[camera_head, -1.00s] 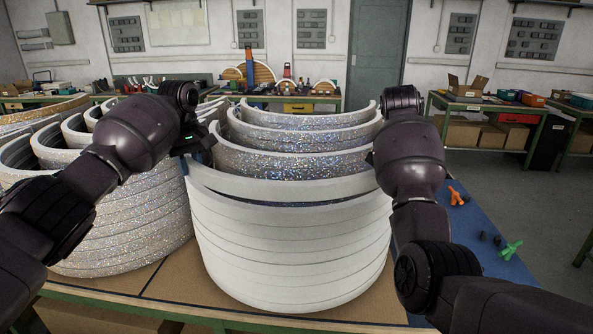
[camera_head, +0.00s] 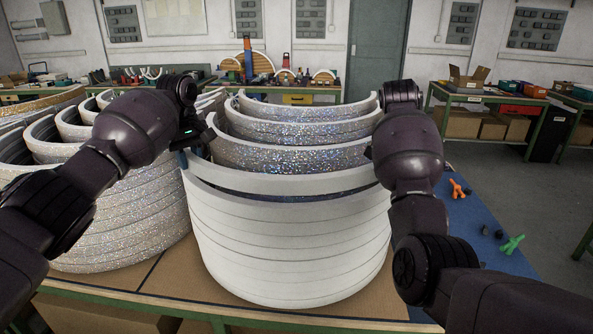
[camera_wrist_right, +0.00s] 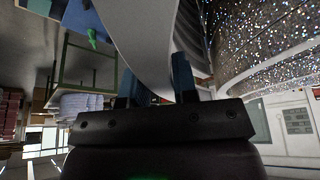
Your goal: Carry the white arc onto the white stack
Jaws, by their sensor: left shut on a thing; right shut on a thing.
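The white arc (camera_head: 285,184) is a plain white curved band held level at the top of the white stack (camera_head: 290,262). A thin dark gap shows between them at the front; whether they touch at the sides I cannot tell. My left gripper (camera_head: 186,152) is shut on the arc's left end; its fingers are mostly hidden behind my wrist. My right gripper is hidden behind my arm in the head view. In the right wrist view my right gripper (camera_wrist_right: 155,82) has its blue fingers shut on the white arc (camera_wrist_right: 138,38).
Glittery arc stacks (camera_head: 300,157) stand close behind the white stack. More glittery stacks (camera_head: 130,225) stand at the left. An orange clip (camera_head: 457,188) and a green clip (camera_head: 511,243) lie on the blue mat (camera_head: 478,225) at the right. The cardboard surface in front is bare.

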